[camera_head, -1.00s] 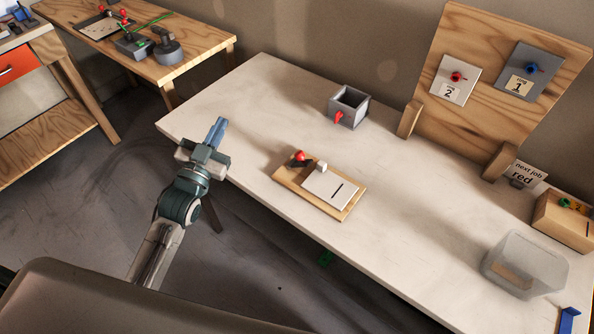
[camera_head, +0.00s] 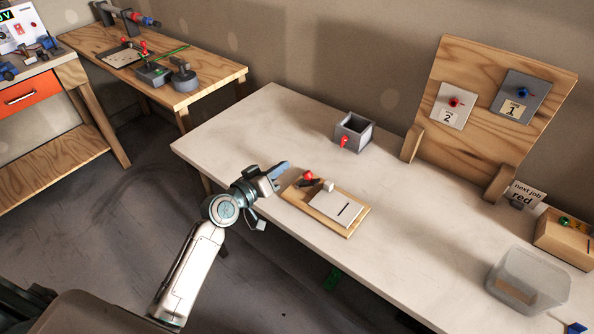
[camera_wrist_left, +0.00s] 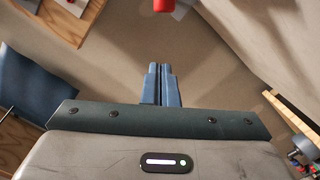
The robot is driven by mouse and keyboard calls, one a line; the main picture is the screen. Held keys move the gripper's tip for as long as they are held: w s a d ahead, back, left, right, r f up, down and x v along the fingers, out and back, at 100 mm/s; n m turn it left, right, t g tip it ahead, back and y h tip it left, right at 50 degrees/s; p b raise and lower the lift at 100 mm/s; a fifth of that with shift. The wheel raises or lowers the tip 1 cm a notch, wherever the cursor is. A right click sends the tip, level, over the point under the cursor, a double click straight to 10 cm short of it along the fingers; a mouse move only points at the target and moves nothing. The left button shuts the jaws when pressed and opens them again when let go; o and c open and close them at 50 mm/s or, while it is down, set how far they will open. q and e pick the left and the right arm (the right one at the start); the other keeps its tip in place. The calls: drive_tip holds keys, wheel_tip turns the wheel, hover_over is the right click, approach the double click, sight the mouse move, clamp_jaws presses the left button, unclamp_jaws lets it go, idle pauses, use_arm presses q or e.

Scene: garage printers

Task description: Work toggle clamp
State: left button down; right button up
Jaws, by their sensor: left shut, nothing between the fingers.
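The toggle clamp sits on a small wooden board (camera_head: 349,229) on the pale workbench, beside a light plate (camera_head: 334,210). Its red knob (camera_head: 308,175) is at the board's left end, with a dark arm and a pale block beside it. My left gripper (camera_head: 281,170) is shut and empty, its blue fingers just left of the red knob with a small gap apparent. The left wrist view shows the two fingers (camera_wrist_left: 161,84) together, and a red piece (camera_wrist_left: 163,5) cut off at the top edge, probably the knob. My right gripper is not in view.
A grey open box (camera_head: 355,132) with a red tab stands behind the board. A wooden panel (camera_head: 480,65) with two numbered plates stands at the back right. A clear bin (camera_head: 525,280) is at the front right. The bench between is clear.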

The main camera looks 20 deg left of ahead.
sight(306, 178)
use_arm(q)
drive_tip(key=w+d+f, duration=0.1)
drive_tip(key=w+d+f+p, duration=0.1)
drive_tip(key=w+d, duration=0.1)
drive_tip(key=shift+w+f, duration=0.1)
drive_tip(key=shift+f, duration=0.2)
drive_tip(key=shift+d+f, duration=0.4)
drive_tip(key=shift+f, duration=0.1)
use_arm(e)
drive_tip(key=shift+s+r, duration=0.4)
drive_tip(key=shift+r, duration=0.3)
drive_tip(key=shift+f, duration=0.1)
use_arm(q)
drive_tip(key=shift+d+m+b, duration=0.15)
drive_tip(key=shift+m+b, duration=0.15)
drive_tip(key=shift+b, duration=0.15)
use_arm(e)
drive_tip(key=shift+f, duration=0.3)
